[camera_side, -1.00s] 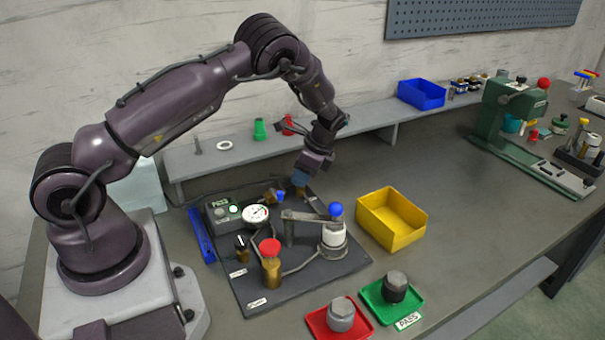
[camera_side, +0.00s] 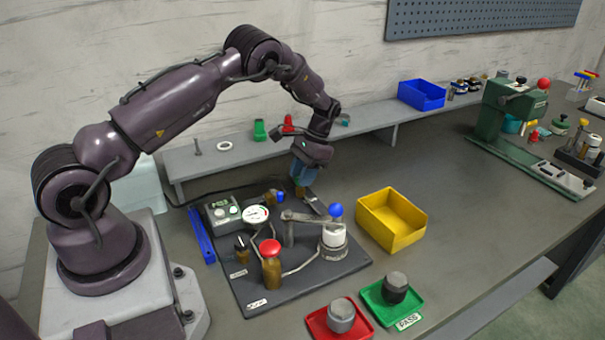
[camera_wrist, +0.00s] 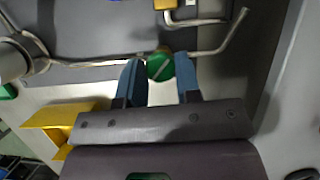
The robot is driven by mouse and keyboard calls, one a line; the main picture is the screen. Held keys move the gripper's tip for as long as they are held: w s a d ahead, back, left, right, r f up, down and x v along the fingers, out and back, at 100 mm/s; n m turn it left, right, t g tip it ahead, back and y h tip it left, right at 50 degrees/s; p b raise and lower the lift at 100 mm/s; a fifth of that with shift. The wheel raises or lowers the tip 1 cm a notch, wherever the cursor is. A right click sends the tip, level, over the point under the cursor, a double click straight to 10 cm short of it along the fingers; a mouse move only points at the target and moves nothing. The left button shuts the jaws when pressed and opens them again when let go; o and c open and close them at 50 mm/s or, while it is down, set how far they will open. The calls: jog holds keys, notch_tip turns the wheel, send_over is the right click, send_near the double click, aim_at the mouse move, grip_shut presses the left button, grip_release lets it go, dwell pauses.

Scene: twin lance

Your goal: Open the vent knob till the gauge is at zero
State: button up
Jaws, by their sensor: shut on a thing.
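A green round knob (camera_wrist: 160,66) with a pale line across it sits between the two blue fingers of my gripper (camera_wrist: 160,72) in the wrist view. My gripper is shut on this knob. In the side view my gripper (camera_side: 302,184) is low at the back edge of the dark test plate (camera_side: 262,296), and its fingers mostly hide the knob. The white-faced gauge (camera_side: 256,215) stands on the plate, left of my gripper; its needle is too small to read.
The plate also carries a red-topped brass valve (camera_side: 271,262), a black knob (camera_side: 242,242), a blue-capped brass fitting (camera_side: 276,197) and a blue-balled lever (camera_side: 336,210) over a white cylinder (camera_side: 334,235). A yellow bin (camera_side: 392,238) stands right; red (camera_side: 322,326) and green (camera_side: 411,298) trays lie in front.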

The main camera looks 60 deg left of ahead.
jog(key=n+h, duration=0.1)
jog(key=n, duration=0.3)
jog(key=shift+a+n+t+h, duration=0.15)
jog(key=shift+n+t+h, duration=0.15)
jog(key=shift+h, duration=0.1)
jog(key=shift+n+t+h, duration=0.4)
jog(key=shift+n+h, duration=0.1)
jog(key=shift+n, duration=1.5)
jog(key=o, duration=0.9)
jog(key=v, duration=1.3)
